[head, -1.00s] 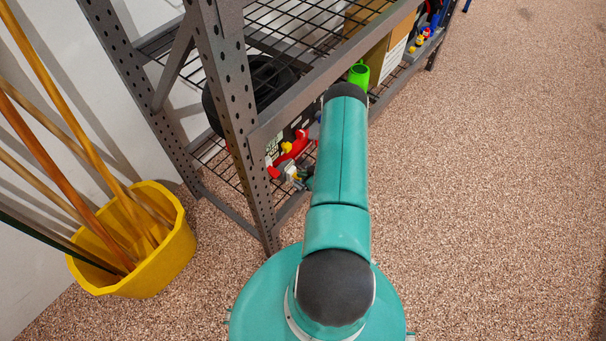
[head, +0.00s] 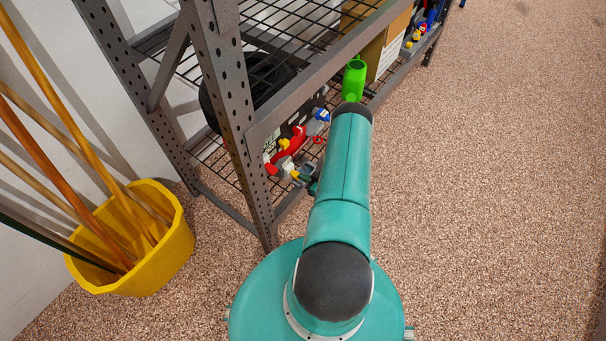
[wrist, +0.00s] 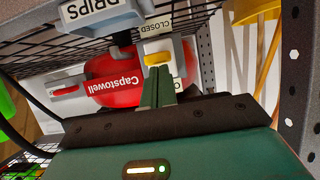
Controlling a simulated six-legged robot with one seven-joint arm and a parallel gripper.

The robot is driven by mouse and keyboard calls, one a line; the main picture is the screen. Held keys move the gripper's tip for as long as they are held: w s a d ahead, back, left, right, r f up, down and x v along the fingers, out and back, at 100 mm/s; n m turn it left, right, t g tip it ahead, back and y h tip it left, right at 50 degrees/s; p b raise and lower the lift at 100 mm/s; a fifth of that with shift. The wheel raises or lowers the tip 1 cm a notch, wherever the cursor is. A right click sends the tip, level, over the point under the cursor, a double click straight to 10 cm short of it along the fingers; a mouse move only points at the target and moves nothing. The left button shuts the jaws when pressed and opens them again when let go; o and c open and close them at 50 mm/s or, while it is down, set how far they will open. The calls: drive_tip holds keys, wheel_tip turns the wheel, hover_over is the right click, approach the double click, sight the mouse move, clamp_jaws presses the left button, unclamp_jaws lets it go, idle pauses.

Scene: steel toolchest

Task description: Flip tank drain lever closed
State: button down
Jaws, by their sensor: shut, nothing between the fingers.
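In the wrist view, a red tank (wrist: 112,88) marked "Capstowell" lies behind a pale grey fitting. A yellow lever piece (wrist: 156,58) sits on this fitting, close under a white label (wrist: 157,28) reading "CLOSED" upside down. A second white label beside my fingers is partly hidden. My gripper (wrist: 158,72) is shut and empty, its green fingertips right at the yellow piece; I cannot tell whether they touch. In the head view, the red tank (head: 291,146) shows on the lower shelf, and my arm hides most of the gripper.
A grey steel shelf post (head: 222,90) stands left of my arm. A yellow bucket (head: 150,245) with poles is at the left. A green bottle-like object (head: 354,78) and a cardboard box (head: 385,50) are further along the shelf. The floor at the right is clear.

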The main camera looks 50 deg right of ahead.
drive_tip(key=shift+s+f, duration=0.1)
drive_tip(key=shift+f, duration=0.35)
drive_tip(key=shift+r, duration=0.8)
drive_tip(key=shift+r, duration=0.25)
